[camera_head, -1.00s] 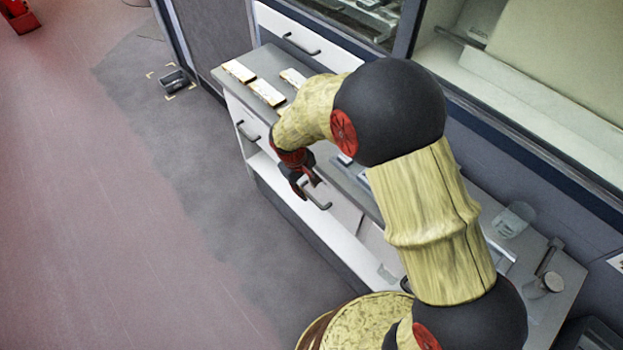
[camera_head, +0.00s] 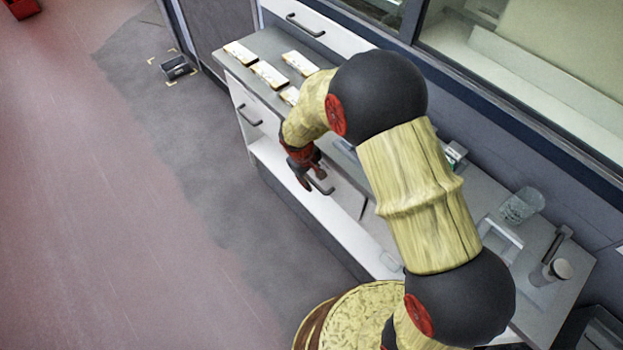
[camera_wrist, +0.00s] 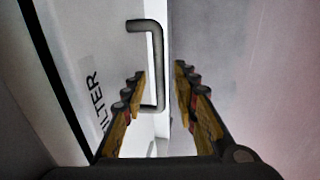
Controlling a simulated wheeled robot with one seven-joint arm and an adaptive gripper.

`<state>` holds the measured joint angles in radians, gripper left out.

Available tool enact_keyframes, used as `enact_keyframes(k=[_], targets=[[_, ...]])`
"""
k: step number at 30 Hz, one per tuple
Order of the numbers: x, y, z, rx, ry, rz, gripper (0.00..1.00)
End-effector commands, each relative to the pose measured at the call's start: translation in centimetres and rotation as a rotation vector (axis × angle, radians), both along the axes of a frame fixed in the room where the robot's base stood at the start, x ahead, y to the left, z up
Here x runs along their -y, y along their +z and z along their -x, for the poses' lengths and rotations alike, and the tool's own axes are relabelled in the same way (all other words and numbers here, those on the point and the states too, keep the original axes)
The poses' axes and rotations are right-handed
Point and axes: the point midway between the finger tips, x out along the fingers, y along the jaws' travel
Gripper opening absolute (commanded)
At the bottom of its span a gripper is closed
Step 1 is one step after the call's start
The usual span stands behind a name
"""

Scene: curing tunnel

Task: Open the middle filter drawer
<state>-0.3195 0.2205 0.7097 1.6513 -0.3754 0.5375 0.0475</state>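The middle drawer has a white front with a partly visible label ending in "LTER" (camera_wrist: 92,98) in the wrist view. Its grey bar handle (camera_wrist: 160,65) runs lengthwise between my gripper's fingers (camera_wrist: 161,76), which are open with gaps to either side of the bar. In the head view my gripper (camera_head: 306,172) is at the front of the bench, right at this handle (camera_head: 321,183). My arm hides much of the drawer front there. The drawer looks shut, though its edges are partly hidden.
Another drawer handle (camera_head: 249,116) is on the bench front to the left. White and yellowish bars (camera_head: 269,75) lie on the bench top. A glass jar (camera_head: 522,205) stands at the right. A dark box (camera_head: 176,68) sits on the floor. The floor before the bench is clear.

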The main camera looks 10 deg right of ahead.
Motion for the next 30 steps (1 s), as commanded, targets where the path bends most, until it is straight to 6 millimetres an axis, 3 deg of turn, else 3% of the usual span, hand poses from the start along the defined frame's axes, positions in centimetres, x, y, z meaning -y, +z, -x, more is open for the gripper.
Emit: enact_keyframes(k=[17, 30], targets=[[-0.02, 0.06, 0.01, 0.0, 0.0, 0.0, 0.0], [-0.01, 0.06, 0.01, 0.0, 0.0, 0.0, 0.0]])
